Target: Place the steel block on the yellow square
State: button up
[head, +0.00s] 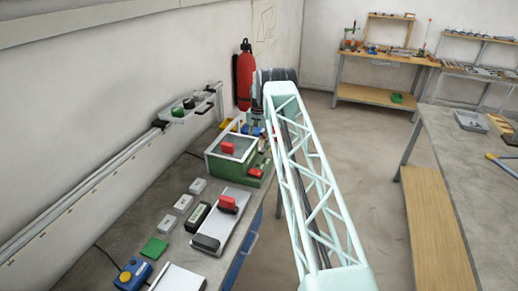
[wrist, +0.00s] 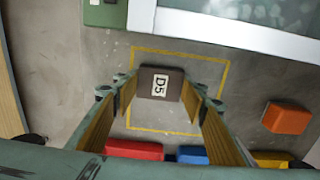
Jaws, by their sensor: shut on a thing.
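The steel block is a dark grey-brown block labelled D5 (wrist: 173,94) in the wrist view. My gripper (wrist: 160,88) is shut on it, with one finger at each side. The yellow square (wrist: 180,54) is a painted outline on the grey surface. In the wrist view the block appears inside the outline, near its upper middle. I cannot tell whether the block touches the surface or hangs above it.
Red (wrist: 135,150), blue (wrist: 190,154) and yellow (wrist: 272,159) blocks lie below the outline in the wrist view. An orange block (wrist: 287,118) lies to its right. A white-framed box edge (wrist: 235,36) runs close above it. The head view shows a red fire extinguisher (head: 243,78) nearby.

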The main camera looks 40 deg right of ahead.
jog(key=shift+f, duration=0.1)
jog(key=o, duration=1.3)
jog(key=shift+o, duration=0.2)
notch_tip(320, 180, up, 12)
jog(key=b, duration=0.1)
jog(key=shift+a+r, duration=0.1)
jog(key=shift+r, duration=0.1)
dwell(0.5)
